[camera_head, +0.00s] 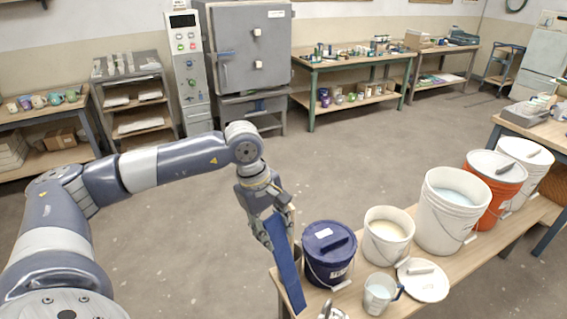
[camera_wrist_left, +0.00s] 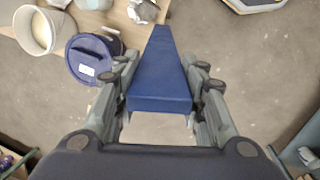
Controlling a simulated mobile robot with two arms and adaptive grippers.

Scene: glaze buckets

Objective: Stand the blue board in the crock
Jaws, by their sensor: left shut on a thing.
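The blue board (camera_head: 287,268) is long and flat. My left gripper (camera_head: 272,232) is shut on it near its upper end, and the board hangs down at a tilt by the near left end of the bench. In the left wrist view the board (camera_wrist_left: 160,75) runs away from me between the fingers of the gripper (camera_wrist_left: 163,82). The board's lower end shows near the bench edge; I cannot tell whether it touches. I cannot pick out a crock for certain in either view. My right gripper is not in view.
On the bench (camera_head: 405,298) stand a lidded blue bucket (camera_head: 327,262), a cream-filled bucket (camera_head: 385,250), a large white bucket (camera_head: 437,228), a lidded orange bucket (camera_head: 490,198), a jug (camera_head: 377,294) and a loose lid (camera_head: 422,284). The floor (camera_head: 180,255) left of the bench is clear.

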